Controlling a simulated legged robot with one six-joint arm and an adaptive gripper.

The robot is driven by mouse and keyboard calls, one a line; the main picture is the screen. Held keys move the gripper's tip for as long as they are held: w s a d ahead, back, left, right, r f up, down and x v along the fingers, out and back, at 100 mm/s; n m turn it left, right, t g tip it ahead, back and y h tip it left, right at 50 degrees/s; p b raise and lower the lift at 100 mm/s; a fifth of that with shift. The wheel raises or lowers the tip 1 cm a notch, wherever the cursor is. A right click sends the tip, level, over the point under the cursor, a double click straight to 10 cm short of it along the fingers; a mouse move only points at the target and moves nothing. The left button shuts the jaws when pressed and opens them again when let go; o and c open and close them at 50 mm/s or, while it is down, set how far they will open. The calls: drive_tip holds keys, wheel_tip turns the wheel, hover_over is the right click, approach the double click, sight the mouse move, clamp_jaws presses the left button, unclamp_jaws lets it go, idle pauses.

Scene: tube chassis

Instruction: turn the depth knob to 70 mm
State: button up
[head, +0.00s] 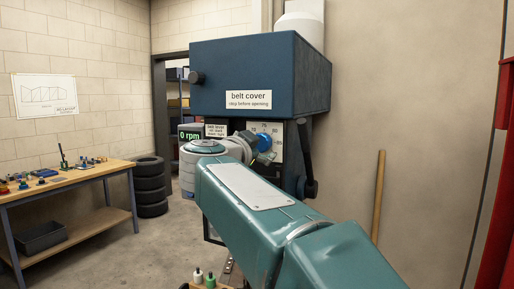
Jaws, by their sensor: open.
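The depth knob (264,141) is a small blue knob on a white dial plate (279,142) on the front of the drill press, below the belt cover. The dial carries numbers around the knob, too small to read surely; the knob's pointer cannot be made out. My gripper (266,154) is open, at the front left of the knob, and overlaps its lower left part in the picture. Whether the fingers touch the knob or stand apart from it cannot be told. My teal arm hides much of the machine's lower part.
The blue belt cover (246,75) juts out above the dial. A dark lever (307,165) hangs close to the dial's right. A display reading 0 rpm (190,135) is at the left. A workbench (66,180) and stacked tires (151,187) stand further left.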

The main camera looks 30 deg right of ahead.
drive_tip(key=v, duration=1.1)
drive_tip(key=shift+s+a, duration=0.25)
drive_tip(key=shift+a, duration=0.05)
drive_tip(key=w+a+n+t+y, duration=0.1)
drive_tip(key=a+n+t+y, duration=0.5)
drive_tip(key=n+t+y, duration=0.35)
drive_tip(key=s+a+f+n+g+y, duration=0.2)
drive_tip(key=f+n+y, duration=0.2)
drive_tip(key=f, duration=0.2)
drive_tip(key=s+a+f+n+g+y, duration=0.2)
drive_tip(key=f+n+g+y, duration=0.15)
drive_tip(key=f, duration=0.35)
drive_tip(key=s+d+f+g+h, duration=0.1)
drive_tip(key=s+d+f+g, duration=0.2)
drive_tip(key=s+f, duration=0.4)
drive_tip(key=s+d+f+g+h, duration=0.1)
drive_tip(key=s+f+g, duration=0.5)
drive_tip(key=f, duration=0.7)
drive_tip(key=shift+s+d+f+h, duration=0.4)
drive_tip(key=shift+s+d, duration=0.5)
drive_tip(key=shift+s, duration=0.2)
